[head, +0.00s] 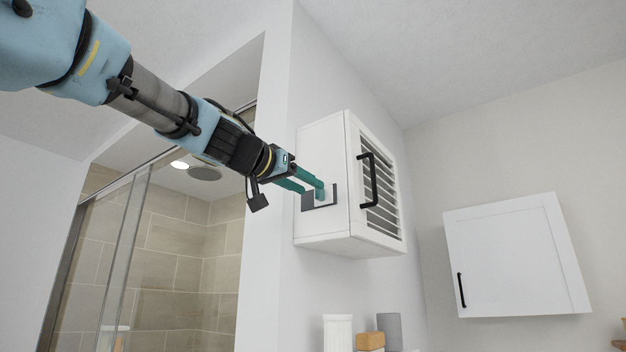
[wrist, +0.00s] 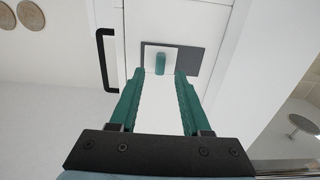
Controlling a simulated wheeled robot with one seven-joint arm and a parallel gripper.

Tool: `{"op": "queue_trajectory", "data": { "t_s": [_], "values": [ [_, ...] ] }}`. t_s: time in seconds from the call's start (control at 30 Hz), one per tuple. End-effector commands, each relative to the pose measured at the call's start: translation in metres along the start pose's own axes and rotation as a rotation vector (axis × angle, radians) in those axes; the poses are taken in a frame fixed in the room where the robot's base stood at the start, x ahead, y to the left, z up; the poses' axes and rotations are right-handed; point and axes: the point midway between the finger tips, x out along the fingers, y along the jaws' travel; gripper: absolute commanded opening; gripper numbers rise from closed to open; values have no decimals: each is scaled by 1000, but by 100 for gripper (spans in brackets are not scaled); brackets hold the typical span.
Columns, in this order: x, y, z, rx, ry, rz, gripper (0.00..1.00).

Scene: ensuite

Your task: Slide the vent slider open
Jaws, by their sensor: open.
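The vent slider is on the side wall of the white louvred cabinet (head: 322,240). Its small blue-teal knob (wrist: 160,62) stands on a light sliding plate (wrist: 150,53). A dark grey backing (wrist: 190,60) shows mostly to the right of that plate in the wrist view. The knob also shows in the head view (head: 320,194), partly covered by a finger. My gripper (wrist: 160,73) is open with teal fingers, one on each side of the knob's line. In the wrist view the knob appears just beyond the fingertips; contact cannot be told. My gripper in the head view (head: 311,188) is close to the cabinet side.
A black handle (head: 369,180) sits on the louvred front, around the corner from the slider. A white wall cabinet (head: 515,258) hangs to the right. White, wooden and grey items (head: 370,341) stand below. A tiled shower (head: 170,265) with glass is to the left.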

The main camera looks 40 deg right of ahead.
Motion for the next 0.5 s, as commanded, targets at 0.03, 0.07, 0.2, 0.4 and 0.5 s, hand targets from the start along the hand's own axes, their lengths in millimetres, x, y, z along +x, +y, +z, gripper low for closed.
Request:
{"op": "queue_trajectory", "data": {
  "t_s": [0.03,0.07,0.2,0.4,0.5],
  "values": [
    [8,0,-3,-2,-2,2,48],
    [12,0,-3,-2,-2,2,48],
    [25,0,-2,-1,0,1,48],
    [30,0,0,1,0,0,48],
    [30,0,0,1,0,0,48]
  ]
}}
